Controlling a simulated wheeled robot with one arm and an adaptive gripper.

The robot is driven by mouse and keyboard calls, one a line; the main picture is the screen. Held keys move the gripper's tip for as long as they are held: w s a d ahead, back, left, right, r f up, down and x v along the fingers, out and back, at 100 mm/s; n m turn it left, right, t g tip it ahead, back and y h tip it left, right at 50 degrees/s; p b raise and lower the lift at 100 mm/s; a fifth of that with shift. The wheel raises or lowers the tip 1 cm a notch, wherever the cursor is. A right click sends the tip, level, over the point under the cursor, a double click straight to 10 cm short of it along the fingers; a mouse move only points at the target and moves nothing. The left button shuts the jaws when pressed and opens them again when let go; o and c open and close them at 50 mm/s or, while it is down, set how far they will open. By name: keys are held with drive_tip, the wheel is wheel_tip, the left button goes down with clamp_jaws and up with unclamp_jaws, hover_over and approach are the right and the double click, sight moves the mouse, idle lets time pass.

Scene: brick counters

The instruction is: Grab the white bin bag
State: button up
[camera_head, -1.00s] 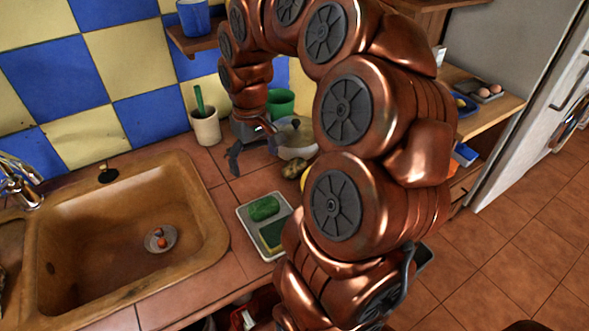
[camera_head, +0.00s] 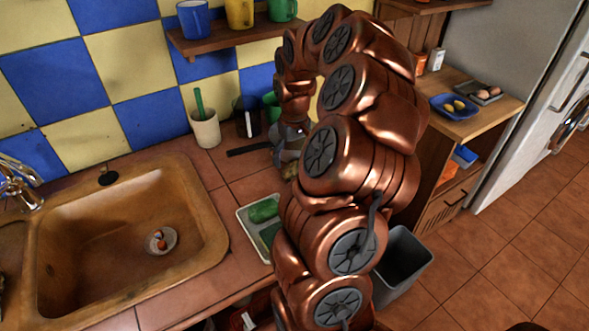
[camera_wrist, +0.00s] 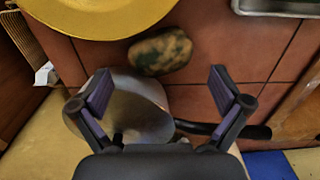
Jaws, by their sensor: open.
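I cannot make out a white bin bag in any view. A grey bin (camera_head: 405,262) stands on the floor to the right of my arm, partly covered by it; its inside looks dark. My gripper (camera_wrist: 160,76) is open in the wrist view, with nothing between its fingers. Below it on the counter are a pan (camera_wrist: 140,108) and a mottled potato-like item (camera_wrist: 160,52), both apart from the fingertips as far as I can tell. In the head view my arm mostly hides the gripper.
A sink (camera_head: 120,240) lies at the left, with a tray (camera_head: 247,222) holding a green item beside it. A white cup (camera_head: 205,130) stands near the wall. A shelf of mugs (camera_head: 225,37) hangs above. A yellow plate (camera_wrist: 95,12) is near the pan. Floor at the right is clear.

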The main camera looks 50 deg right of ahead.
sight(294, 165)
wheel_tip(294, 165, down, 4)
drive_tip(key=shift+f+p, duration=0.15)
drive_tip(key=shift+p, duration=0.2)
drive_tip(key=shift+c, duration=0.4)
drive_tip(key=c, duration=1.1)
